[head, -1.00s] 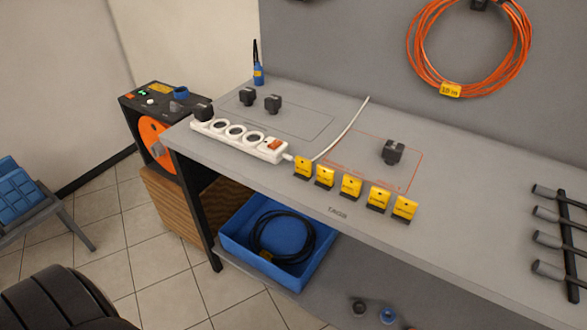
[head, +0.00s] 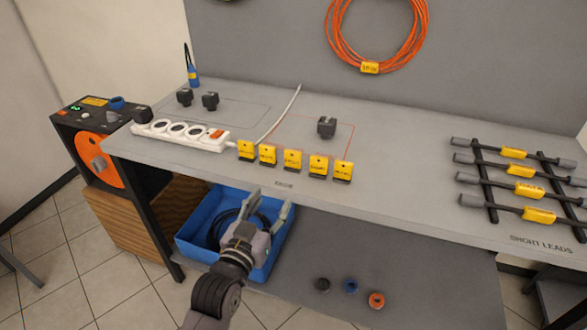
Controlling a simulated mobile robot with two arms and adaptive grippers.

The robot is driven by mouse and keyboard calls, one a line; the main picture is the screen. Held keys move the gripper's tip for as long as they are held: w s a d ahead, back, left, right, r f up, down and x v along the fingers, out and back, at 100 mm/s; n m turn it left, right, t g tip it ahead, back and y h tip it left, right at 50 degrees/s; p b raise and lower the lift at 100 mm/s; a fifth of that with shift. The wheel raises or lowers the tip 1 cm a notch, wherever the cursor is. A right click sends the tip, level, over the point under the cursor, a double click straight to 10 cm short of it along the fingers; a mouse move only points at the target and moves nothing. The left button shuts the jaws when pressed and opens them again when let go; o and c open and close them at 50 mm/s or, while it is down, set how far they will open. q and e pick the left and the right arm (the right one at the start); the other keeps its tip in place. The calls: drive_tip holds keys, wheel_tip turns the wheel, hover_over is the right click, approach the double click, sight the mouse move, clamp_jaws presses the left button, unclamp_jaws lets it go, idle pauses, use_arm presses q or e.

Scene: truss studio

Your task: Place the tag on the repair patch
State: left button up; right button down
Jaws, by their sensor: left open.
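Several yellow tags stand in black holders in a row along the bench's front edge, from the left-end tag (head: 246,151) to the right-end tag (head: 343,171). Their print is too small to read. Behind them an orange-outlined area (head: 345,140) is marked on the grey bench top; I cannot read a label on it. A black plug (head: 326,127) stands inside the outline. My left gripper (head: 271,203) is open and empty, in front of the bench and apart from the tags; in the picture it overlaps the blue bin. My right gripper is not in view.
A white power strip (head: 180,135) and a thin white cable (head: 281,112) lie left of the outline. Two black plugs (head: 210,101) stand behind the strip. A rack of short leads (head: 515,171) is at right. A blue bin (head: 194,248) sits below. The bench between outline and rack is clear.

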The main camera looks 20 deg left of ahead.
use_arm(q)
wheel_tip(320, 180, up, 2)
approach(292, 154)
drive_tip(key=w, duration=0.5)
drive_tip(key=shift+d+f+p, duration=0.2)
drive_tip(key=shift+f+p, duration=0.1)
drive_tip(key=w, duration=0.5)
drive_tip(key=shift+w, duration=0.35)
drive_tip(key=shift+s, duration=0.1)
drive_tip(key=shift+c, duration=0.4)
drive_tip(key=c, duration=0.8)
drive_tip(key=shift+r, duration=0.2)
